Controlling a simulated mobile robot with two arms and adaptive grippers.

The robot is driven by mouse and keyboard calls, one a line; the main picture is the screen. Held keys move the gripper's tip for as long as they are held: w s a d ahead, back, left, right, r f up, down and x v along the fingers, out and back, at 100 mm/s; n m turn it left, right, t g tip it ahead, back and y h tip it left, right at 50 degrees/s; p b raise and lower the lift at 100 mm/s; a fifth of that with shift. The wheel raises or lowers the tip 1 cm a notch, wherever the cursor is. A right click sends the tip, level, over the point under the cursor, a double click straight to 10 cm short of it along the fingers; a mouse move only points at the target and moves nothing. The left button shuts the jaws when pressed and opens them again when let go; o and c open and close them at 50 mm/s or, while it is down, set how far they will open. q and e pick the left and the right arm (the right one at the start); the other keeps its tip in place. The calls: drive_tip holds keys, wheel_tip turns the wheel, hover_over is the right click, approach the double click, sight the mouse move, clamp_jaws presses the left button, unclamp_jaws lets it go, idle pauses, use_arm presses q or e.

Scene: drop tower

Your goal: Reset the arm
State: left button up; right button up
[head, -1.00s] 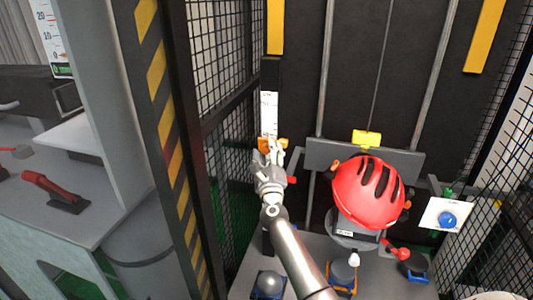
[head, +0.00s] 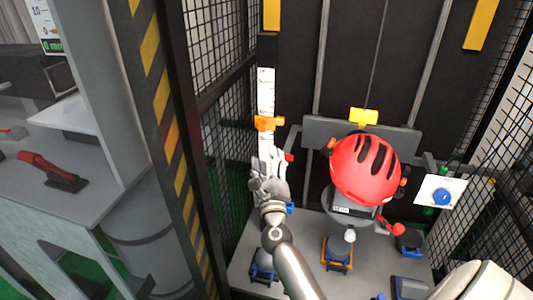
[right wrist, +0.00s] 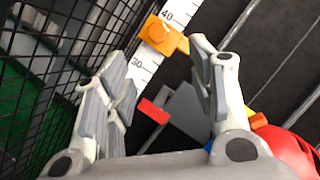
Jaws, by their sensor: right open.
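My right gripper (head: 270,146) is open and empty in the head view, in front of the white measuring scale (head: 265,90). The orange slider (head: 268,123) sits on the scale just beyond its fingertips. In the right wrist view, the open fingers (right wrist: 160,75) stand apart on either side of the scale's lower part (right wrist: 140,72). The orange slider (right wrist: 163,35) is above them, between the marks 30 and 40, and looks clear of both fingers. A red piece (right wrist: 153,110) shows between the fingers. My left gripper is not in view.
A red helmet (head: 364,170) on a grey carriage is right of the gripper. Black mesh (head: 225,130) and a striped post (head: 165,120) stand close on the left. A blue button (head: 441,196) is at right. Several small objects occupy the grey base plate (head: 310,235).

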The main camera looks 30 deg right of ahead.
idle(0.5)
drive_tip(key=s+a+f+n+g+y, duration=0.1)
drive_tip(key=a+f+n+y, duration=0.4)
drive_tip(key=f, duration=0.6)
drive_tip(key=a+f+n+g+y, duration=0.1)
drive_tip(key=a+f+n+y, duration=0.15)
drive_tip(key=f+n, duration=0.7)
drive_tip(key=s+a+f+n+g+y, duration=0.1)
drive_tip(key=s+a+f+n+g, duration=0.1)
drive_tip(key=s+f, duration=0.35)
drive_tip(key=s+a+f+n+g+y, duration=0.1)
drive_tip(key=s+a+f+n+g, duration=0.15)
drive_tip(key=f, duration=0.65)
drive_tip(key=s+a+f+n+g+y, duration=0.1)
drive_tip(key=s+a+f+n, duration=0.25)
drive_tip(key=f, duration=0.35)
drive_tip(key=s+f+n+g, duration=0.45)
drive_tip(key=s+f, duration=0.75)
drive_tip(key=s, duration=0.4)
drive_tip(key=s+f+n+g, duration=0.2)
drive_tip(key=s+f+n, duration=0.2)
drive_tip(key=s, duration=0.7)
drive_tip(key=s+d+f+n+g, duration=0.1)
drive_tip(key=s+f+n+g, duration=0.2)
drive_tip(key=s, duration=0.8)
drive_tip(key=shift+s+d+f+n+g, duration=0.15)
drive_tip(key=shift+s+f+n+g, duration=0.15)
drive_tip(key=shift+s+f+n, duration=0.15)
drive_tip(key=shift+w, duration=0.1)
drive_tip(key=shift+c, duration=0.2)
